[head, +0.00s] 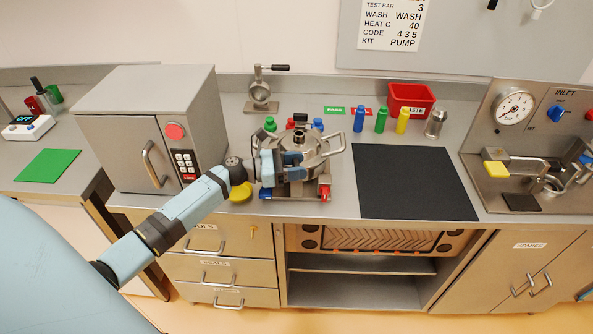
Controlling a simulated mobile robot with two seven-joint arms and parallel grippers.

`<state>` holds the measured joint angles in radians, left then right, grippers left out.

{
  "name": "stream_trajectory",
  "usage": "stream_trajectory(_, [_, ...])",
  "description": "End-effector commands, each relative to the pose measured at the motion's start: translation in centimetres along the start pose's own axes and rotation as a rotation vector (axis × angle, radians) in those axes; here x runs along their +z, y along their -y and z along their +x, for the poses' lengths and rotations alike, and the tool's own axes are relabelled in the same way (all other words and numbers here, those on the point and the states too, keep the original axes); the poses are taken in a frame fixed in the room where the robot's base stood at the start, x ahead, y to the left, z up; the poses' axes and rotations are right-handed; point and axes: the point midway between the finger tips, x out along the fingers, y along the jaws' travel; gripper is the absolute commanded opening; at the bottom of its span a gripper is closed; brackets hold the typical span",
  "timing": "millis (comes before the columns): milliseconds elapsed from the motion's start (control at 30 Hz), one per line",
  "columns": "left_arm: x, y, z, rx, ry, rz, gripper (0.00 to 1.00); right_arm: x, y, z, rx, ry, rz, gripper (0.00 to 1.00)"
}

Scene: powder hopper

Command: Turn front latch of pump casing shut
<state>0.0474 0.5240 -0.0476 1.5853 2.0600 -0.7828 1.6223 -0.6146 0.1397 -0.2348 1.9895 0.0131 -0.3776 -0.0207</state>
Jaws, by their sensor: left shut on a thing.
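The metal pump casing (311,160) stands on the bench in a stand with a blue foot (266,193) and a red foot (325,192). It is round, with a dark-topped central fitting and a handle sticking out to the upper right. My left gripper (277,166) reaches in from the left and is shut at the casing's front left side. The fingers cover the part they hold, which looks like the front latch, so its angle cannot be read. My right gripper is not in view.
A grey oven-like box (150,125) stands left of the casing, close to my left arm. A black mat (415,180) lies clear to the right. Several small bottles (381,119) and a red waste bin (409,98) stand behind. An inlet panel (535,110) is at far right.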

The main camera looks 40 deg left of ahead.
Motion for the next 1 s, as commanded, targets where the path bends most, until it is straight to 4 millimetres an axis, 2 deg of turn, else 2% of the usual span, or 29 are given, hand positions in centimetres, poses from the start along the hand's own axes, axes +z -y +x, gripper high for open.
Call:
stream_trajectory(400, [-0.07, 0.0, 0.03, -0.179, 0.0, 0.0, 0.27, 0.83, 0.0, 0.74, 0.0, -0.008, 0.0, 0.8])
stream_trajectory(933, [0.0, 0.06, 0.04, -0.201, 0.0, -0.001, 0.27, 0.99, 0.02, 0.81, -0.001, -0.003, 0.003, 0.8])
stream_trajectory(967, [0.0, 0.06, 0.04, -0.201, 0.0, -0.001, 0.56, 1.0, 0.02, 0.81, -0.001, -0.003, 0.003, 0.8])
stream_trajectory(1000, [0.0, 0.06, 0.04, -0.2, 0.0, -0.001, 0.65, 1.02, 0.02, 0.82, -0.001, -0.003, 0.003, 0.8])
